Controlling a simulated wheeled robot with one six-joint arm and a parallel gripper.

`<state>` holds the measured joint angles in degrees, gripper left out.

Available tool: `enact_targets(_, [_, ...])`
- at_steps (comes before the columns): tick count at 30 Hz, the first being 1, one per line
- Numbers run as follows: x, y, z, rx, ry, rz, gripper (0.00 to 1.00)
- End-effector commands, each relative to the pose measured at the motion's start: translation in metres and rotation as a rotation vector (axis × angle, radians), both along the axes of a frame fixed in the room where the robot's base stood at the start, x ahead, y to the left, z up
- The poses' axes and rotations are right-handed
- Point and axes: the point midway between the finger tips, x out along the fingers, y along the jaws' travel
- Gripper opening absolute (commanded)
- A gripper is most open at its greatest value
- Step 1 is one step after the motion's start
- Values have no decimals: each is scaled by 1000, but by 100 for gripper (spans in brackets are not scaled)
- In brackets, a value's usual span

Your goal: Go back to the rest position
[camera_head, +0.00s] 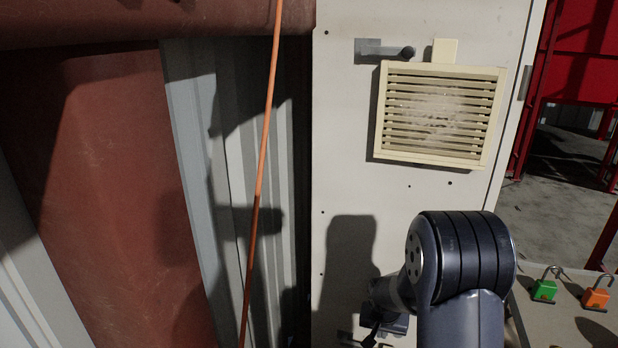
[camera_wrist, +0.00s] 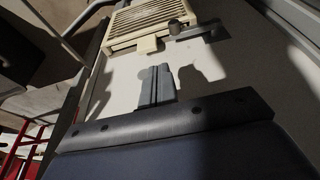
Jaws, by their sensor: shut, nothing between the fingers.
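My gripper (camera_wrist: 157,72) shows in the wrist view with its two grey fingers together and nothing between them. It points toward the pale cabinet door (camera_wrist: 115,75), and the shadow of the arm falls on the door around it. I cannot tell the exact gap between fingertips and door. In the head view my dark arm rises at the lower right in front of the cabinet (camera_head: 350,130), and the gripper end is mostly hidden low behind the elbow.
The cabinet has a cream slatted vent (camera_head: 437,115) and a grey handle (camera_head: 385,50). An orange cable (camera_head: 262,150) hangs at left before a corrugated panel. A green padlock (camera_head: 544,290) and an orange padlock (camera_head: 596,298) rest on a surface at lower right. Red framing stands beyond.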

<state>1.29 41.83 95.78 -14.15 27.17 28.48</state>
Motion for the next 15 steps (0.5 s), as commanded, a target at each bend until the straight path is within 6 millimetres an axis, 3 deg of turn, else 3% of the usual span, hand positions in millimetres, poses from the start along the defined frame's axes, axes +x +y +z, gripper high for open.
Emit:
enact_targets(10, [20,7,-67,0,1,0,0])
enact_targets(15, [20,10,-98,0,0,0,0])
